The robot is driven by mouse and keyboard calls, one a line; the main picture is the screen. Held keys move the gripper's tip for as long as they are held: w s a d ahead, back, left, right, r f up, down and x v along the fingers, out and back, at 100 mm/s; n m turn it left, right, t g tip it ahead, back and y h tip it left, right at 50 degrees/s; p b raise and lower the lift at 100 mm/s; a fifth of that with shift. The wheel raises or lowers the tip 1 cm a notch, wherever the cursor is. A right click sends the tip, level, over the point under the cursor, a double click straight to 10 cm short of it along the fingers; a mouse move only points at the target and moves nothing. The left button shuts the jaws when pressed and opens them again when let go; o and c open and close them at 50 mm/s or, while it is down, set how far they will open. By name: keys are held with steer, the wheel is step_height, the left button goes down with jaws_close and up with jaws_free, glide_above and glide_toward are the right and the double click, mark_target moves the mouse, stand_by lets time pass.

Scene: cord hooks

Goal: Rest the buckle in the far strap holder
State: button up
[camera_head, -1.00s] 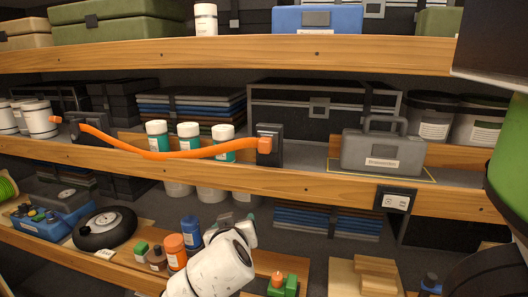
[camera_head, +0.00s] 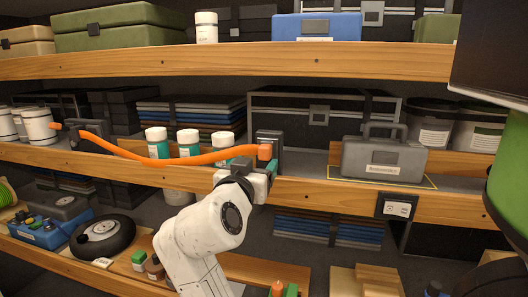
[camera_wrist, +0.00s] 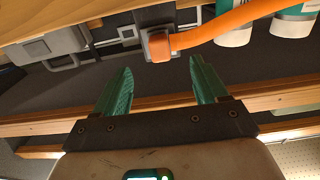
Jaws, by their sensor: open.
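An orange strap (camera_head: 165,161) hangs in a sag between two dark holders on the middle shelf. Its right end is a blocky orange buckle (camera_head: 265,151), resting at the right holder (camera_head: 271,139). Its left end passes through the left holder (camera_head: 73,131), with a small orange tip sticking out beyond. My gripper (camera_head: 252,166) is open just below and in front of the buckle. In the wrist view the buckle (camera_wrist: 159,46) lies beyond and between the green fingertips (camera_wrist: 161,80), not held. Contact between the buckle and the right holder's cradle is hard to judge.
A grey case (camera_head: 383,156) stands on the shelf right of the right holder. White bottles with teal labels (camera_head: 189,143) stand behind the strap. The wooden shelf edge (camera_head: 340,197) runs close under my gripper. A dark crate (camera_head: 320,115) is behind.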

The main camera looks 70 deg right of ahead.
mark_target(263, 155)
steer(key=shift+w+d, duration=0.15)
steer(key=shift+d, duration=1.9)
steer(key=shift+w+d, duration=0.15)
steer(key=shift+d, duration=1.85)
jaws_close()
steer(key=shift+a+b, duration=0.1)
steer(key=shift+b, duration=0.2)
steer(key=shift+s+a+b, duration=0.15)
steer(key=shift+a+b, duration=0.1)
steer(key=shift+a, duration=1.2)
steer(key=shift+s+a+b, duration=0.1)
steer(key=shift+a+b, duration=0.1)
steer(key=shift+a, duration=1.25)
